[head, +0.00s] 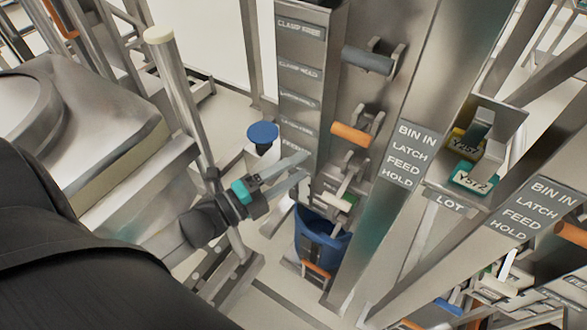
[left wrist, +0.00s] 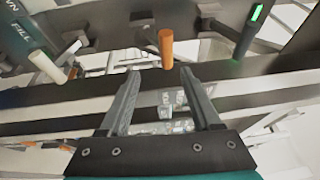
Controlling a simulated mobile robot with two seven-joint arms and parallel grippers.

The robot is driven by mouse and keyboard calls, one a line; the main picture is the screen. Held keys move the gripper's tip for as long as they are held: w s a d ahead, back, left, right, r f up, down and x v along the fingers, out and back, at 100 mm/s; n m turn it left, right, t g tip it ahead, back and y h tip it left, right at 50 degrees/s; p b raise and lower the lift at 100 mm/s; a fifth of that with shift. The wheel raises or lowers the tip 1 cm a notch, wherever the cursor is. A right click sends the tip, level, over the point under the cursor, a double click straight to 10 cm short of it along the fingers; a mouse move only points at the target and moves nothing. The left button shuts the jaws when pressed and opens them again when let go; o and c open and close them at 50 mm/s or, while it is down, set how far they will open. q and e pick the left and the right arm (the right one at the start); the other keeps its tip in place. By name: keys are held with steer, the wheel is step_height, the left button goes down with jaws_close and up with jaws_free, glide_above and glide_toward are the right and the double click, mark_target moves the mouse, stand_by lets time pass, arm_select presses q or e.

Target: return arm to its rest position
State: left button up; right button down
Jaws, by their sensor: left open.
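My left gripper (head: 302,168) is open and empty in the middle of the head view, in front of the metal post with the lever handles. In the left wrist view its two fingers (left wrist: 158,85) are spread apart with nothing between them. An orange handle (left wrist: 166,48) stands just beyond the fingertips, apart from them. My right gripper is not in view.
A blue bin (head: 322,240) sits low below the gripper. A blue-topped container (head: 263,135) stands behind it. Orange (head: 350,134) and grey (head: 367,60) handles stick out from the labelled post. Metal posts and a shelf with tags (head: 473,178) stand at right.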

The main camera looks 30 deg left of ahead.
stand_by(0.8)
arm_select(q)
steer(key=s+a+f+n+g+y+b, duration=0.1)
steer(key=s+f+n+g+y+b, duration=0.2)
steer(key=f, duration=0.8)
steer(key=s+a+f+n+g+y+b, duration=0.15)
steer(key=f+n, duration=0.35)
steer(key=f, duration=0.7)
steer(key=s+a+f+n+g+y+b, duration=0.2)
steer(key=s+f+n+b, duration=0.15)
steer(key=f, duration=0.75)
steer(key=s+d+f+n+g+b, duration=0.3)
steer(key=s+f+n+g, duration=0.1)
steer(key=s+f, duration=0.8)
steer(key=s+d+f+n+g+y+b, duration=0.1)
steer(key=s+d+f+n+g+b, duration=0.2)
steer(key=s+f, duration=0.8)
steer(key=shift+s+d+f+n+g, duration=0.4)
steer(key=shift+s+n+g, duration=0.4)
steer(key=shift+n+g, duration=0.4)
